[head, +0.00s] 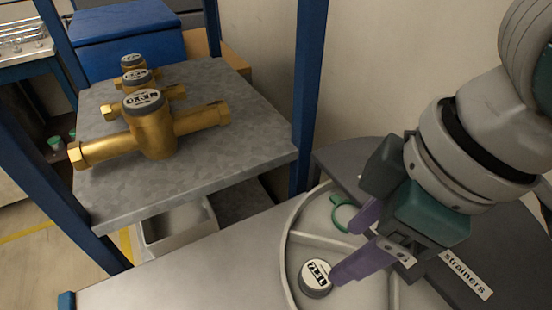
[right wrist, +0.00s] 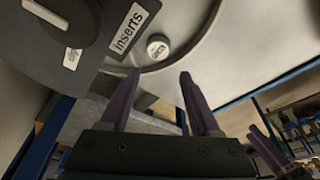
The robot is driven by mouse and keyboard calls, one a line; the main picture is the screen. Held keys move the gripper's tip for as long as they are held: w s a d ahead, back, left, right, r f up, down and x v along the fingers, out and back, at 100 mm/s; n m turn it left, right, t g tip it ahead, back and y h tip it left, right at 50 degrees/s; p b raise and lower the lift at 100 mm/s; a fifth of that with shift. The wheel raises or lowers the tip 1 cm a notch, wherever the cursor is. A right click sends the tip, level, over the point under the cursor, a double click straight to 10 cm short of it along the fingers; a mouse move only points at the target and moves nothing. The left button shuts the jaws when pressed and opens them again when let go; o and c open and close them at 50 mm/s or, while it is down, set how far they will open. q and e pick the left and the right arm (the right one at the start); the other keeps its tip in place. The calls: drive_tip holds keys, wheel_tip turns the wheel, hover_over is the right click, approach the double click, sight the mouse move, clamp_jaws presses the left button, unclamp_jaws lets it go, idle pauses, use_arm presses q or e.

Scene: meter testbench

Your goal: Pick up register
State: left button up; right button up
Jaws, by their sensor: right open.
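A register (head: 316,278), a small round grey puck with a white printed face, lies in an open compartment of the round tray (head: 290,262). It also shows in the right wrist view (right wrist: 157,46), beyond the fingertips. My right gripper (head: 347,252) is open and empty, its purple fingers spread. In the head view one fingertip overlaps the register's right edge; I cannot tell whether they touch. In the right wrist view a purple finger shape (right wrist: 266,145) at lower right looks like part of my left gripper; its jaws are unclear.
Several brass meters (head: 152,130) with round tops stand on a grey shelf (head: 240,140) between blue posts (head: 308,90). A green ring (head: 343,214) lies in another tray compartment. Dark covers carry the labels "strainers" (head: 467,274) and "inserts" (right wrist: 128,28). A grey bin (head: 178,225) is under the shelf.

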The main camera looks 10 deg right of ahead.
sight(318, 274)
drive_tip(key=b+x, duration=0.1)
drive_tip(key=x, duration=0.9)
drive_tip(key=shift+w+d+f+b, duration=0.15)
drive_tip(key=shift+f+b, duration=0.1)
drive_tip(key=shift+b, duration=0.15)
drive_tip(key=shift+c, duration=0.2)
drive_tip(key=shift+r, duration=0.1)
clamp_jaws()
